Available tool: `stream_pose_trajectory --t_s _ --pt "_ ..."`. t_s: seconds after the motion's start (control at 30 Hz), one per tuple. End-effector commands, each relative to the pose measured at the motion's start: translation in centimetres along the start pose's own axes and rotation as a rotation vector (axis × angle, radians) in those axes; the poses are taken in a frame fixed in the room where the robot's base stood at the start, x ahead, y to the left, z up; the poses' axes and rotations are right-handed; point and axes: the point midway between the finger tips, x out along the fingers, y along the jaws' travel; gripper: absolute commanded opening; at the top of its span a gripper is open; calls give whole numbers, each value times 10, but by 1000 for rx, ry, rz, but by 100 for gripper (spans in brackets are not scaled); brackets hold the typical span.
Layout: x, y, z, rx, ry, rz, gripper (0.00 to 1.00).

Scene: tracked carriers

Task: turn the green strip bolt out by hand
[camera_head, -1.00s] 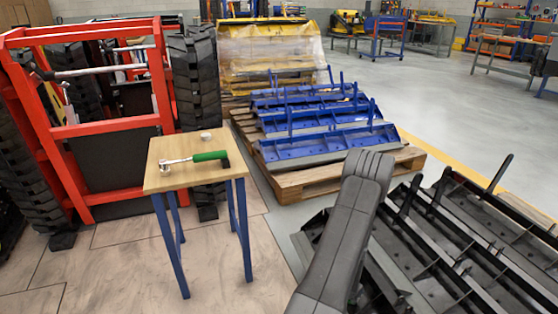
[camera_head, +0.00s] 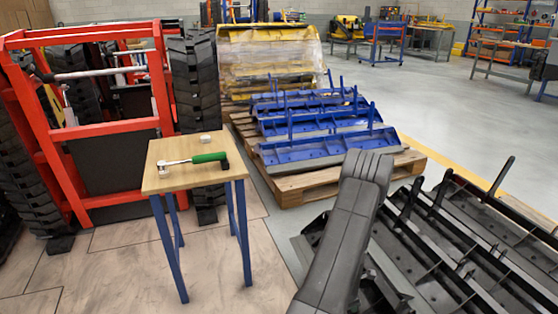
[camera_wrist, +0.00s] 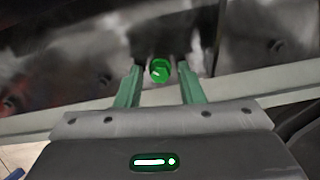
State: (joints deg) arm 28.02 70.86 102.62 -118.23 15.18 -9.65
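The green strip bolt (camera_wrist: 160,71) shows in the wrist view, a small round green head standing out from a dark grey metal face. My gripper (camera_wrist: 160,80) is open, with one green finger left of the bolt and one right of it. A gap shows between the bolt and each finger. I cannot tell how far the fingertips are from the metal face. In the head view my arm hides the gripper and the bolt.
Black metal strips with upright posts (camera_head: 450,240) lie at the right. Blue strips (camera_head: 330,145) lie on a wooden pallet (camera_head: 290,190). A small wooden-topped table (camera_head: 185,150) holds a green-handled ratchet (camera_head: 205,159). A red frame (camera_head: 85,130) stands behind it.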

Motion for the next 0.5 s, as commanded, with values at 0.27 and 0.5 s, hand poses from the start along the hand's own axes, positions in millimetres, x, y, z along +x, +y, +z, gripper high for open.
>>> stream_pose_trajectory --t_s 0.27,0.5 --pt "0 0 0 228 0 0 35" --pt "0 0 0 500 0 0 35"
